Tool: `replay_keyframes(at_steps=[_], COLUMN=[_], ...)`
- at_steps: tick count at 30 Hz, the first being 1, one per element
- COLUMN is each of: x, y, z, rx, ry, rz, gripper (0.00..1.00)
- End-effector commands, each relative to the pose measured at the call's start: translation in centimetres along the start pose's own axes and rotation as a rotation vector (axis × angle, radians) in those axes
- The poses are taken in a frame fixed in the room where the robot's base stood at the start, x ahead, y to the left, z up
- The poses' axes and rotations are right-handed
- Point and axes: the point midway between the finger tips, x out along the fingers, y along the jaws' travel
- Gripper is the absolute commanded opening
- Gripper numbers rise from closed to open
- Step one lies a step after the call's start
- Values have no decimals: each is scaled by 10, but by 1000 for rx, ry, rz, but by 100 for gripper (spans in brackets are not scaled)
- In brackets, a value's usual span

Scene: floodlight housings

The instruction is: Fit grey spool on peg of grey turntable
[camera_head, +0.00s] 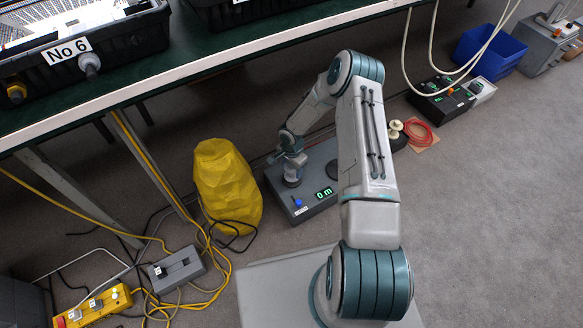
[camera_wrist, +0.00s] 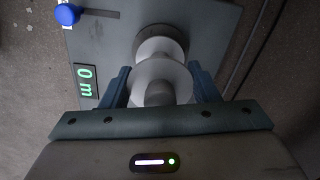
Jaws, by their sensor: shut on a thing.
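My gripper (camera_wrist: 163,88) is shut on the grey spool (camera_wrist: 158,74), with one blue-grey jaw on each side of it. The spool's pale round flanges face the wrist camera. Behind it lies the grey turntable box (camera_wrist: 100,40), with a blue knob and a green "0 m" display. In the head view my gripper (camera_head: 292,160) points down over the left part of the turntable box (camera_head: 315,208), with the spool (camera_head: 292,177) under it. The peg is hidden by the spool, so I cannot tell whether the spool is around it.
A yellow faceted sack (camera_head: 226,185) stands close left of the turntable box. A dark disc (camera_head: 333,169) is on the box's right part. Cables and a yellow power strip (camera_head: 92,306) lie at lower left. A workbench edge (camera_head: 220,65) crosses above.

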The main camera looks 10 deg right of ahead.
Motion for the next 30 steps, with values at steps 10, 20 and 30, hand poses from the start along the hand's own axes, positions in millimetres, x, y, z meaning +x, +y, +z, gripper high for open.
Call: replay_keyframes(at_steps=[10, 20, 30], x=[8, 14, 18], y=[0, 0, 0], z=[0, 0, 0], rx=[2, 1, 1], ry=[0, 0, 0], rz=[0, -1, -1], gripper=[31, 31, 80])
